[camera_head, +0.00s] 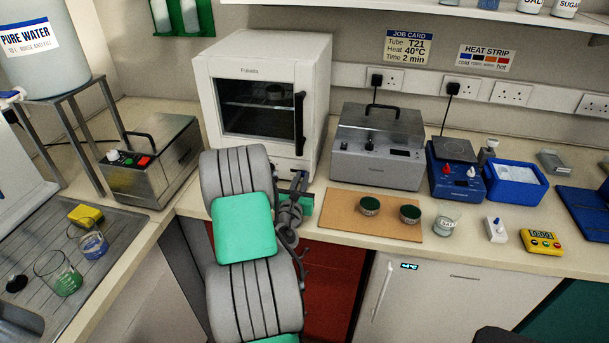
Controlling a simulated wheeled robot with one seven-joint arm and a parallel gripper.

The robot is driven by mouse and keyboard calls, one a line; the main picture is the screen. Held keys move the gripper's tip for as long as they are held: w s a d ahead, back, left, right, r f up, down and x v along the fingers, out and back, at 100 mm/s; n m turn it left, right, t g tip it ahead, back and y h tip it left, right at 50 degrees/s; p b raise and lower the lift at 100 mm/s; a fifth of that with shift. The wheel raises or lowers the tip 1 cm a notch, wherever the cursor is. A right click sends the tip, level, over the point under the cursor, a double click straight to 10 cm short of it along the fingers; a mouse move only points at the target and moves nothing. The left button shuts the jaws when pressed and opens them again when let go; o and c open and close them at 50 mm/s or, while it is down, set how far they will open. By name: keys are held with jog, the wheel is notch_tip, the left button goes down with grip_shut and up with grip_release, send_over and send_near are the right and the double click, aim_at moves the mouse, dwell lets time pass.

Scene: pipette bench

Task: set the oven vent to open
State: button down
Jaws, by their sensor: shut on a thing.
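The white oven (203,90) stands on the bench at the back, with a dark window and a black upright door handle (299,123). Its door looks closed. My gripper (298,181) is at the lower right of the oven's front, below the handle. It is shut on a small part there, which I take to be the oven vent. The vent itself is hidden by my gripper and arm, so its setting cannot be read. My grey and green arm also covers much of the oven's lower front.
A grey metal box with a top handle (376,157) stands right of the oven. A brown board (345,211) with two dark-topped dishes lies in front of it. A steel bath (150,165) is to the left.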

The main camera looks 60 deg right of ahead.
jog(key=shift+s, duration=0.15)
jog(key=c, duration=1.4)
grip_release()
jog(key=shift+s, duration=0.1)
jog(key=shift+c, duration=0.2)
jog(key=shift+a, duration=0.1)
jog(key=b+v, duration=0.3)
jog(key=v, duration=0.4)
jog(key=shift+a+f+b, duration=0.1)
jog(key=shift+b, duration=0.25)
jog(key=shift+a, duration=0.2)
